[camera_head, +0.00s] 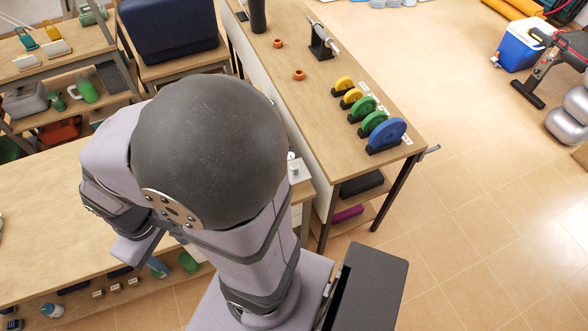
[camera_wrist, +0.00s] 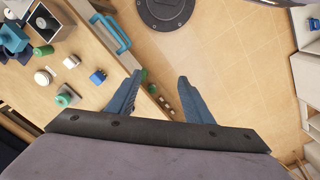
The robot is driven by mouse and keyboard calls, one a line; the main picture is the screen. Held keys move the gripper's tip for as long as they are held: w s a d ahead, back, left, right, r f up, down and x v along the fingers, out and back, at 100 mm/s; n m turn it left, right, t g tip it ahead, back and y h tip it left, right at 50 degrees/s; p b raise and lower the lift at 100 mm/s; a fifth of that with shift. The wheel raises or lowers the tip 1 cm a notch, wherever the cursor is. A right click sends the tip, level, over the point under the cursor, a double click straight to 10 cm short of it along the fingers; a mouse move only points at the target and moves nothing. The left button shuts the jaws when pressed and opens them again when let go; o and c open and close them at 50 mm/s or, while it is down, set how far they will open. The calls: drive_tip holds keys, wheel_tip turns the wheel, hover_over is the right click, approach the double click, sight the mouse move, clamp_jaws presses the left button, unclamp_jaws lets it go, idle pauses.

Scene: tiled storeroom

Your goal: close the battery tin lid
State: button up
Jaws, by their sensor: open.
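I cannot pick out the battery tin or its lid with certainty in either view. In the wrist view, a square light-framed object with a dark middle (camera_wrist: 47,24) lies on the workbench (camera_wrist: 110,140) at the upper left; I cannot tell whether it is the tin. My gripper (camera_wrist: 160,76) is open and empty, its two blue-grey fingers spread apart. It is pointed past the bench edge, with floor and a lower shelf between and beyond the fingers. In the head view my arm covers much of the workbench (camera_head: 38,205), and the gripper's fingers are not clear there.
Several small things stand on the bench in the wrist view: a blue frame-like handle (camera_wrist: 110,33), a green cylinder (camera_wrist: 43,50), a white round piece (camera_wrist: 42,77) and a green roll (camera_wrist: 62,100). In the head view, weight plates (camera_head: 388,132) line a side table (camera_head: 335,125).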

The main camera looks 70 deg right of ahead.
drive_tip(key=shift+d, duration=0.2)
drive_tip(key=c, duration=1)
drive_tip(key=d, duration=0.1)
drive_tip(key=d+f+m, duration=0.1)
drive_tip(key=s+d+m+b, duration=0.1)
drive_tip(key=d, duration=0.1)
drive_tip(key=shift+f, duration=0.3)
clamp_jaws()
drive_tip(key=s+d+f+m+y+b, duration=0.15)
drive_tip(key=s+d+f+m, duration=0.4)
drive_tip(key=d, duration=0.65)
drive_tip(key=s+d+f+m+t+b, duration=0.1)
drive_tip(key=s+d+f+m+b, duration=0.2)
drive_tip(key=s+d+m, duration=0.55)
drive_tip(key=s+d+f+m+b, duration=0.2)
drive_tip(key=s+d+f+m, duration=0.4)
drive_tip(key=d, duration=0.8)
drive_tip(key=w+d+r+m+t, duration=0.1)
drive_tip(key=d+r+m, duration=0.6)
drive_tip(key=r, duration=0.2)
drive_tip(key=shift+w+d+r+m+p, duration=0.15)
drive_tip(key=shift+d+r+m+p, duration=0.15)
drive_tip(key=shift+d+r, duration=0.05)
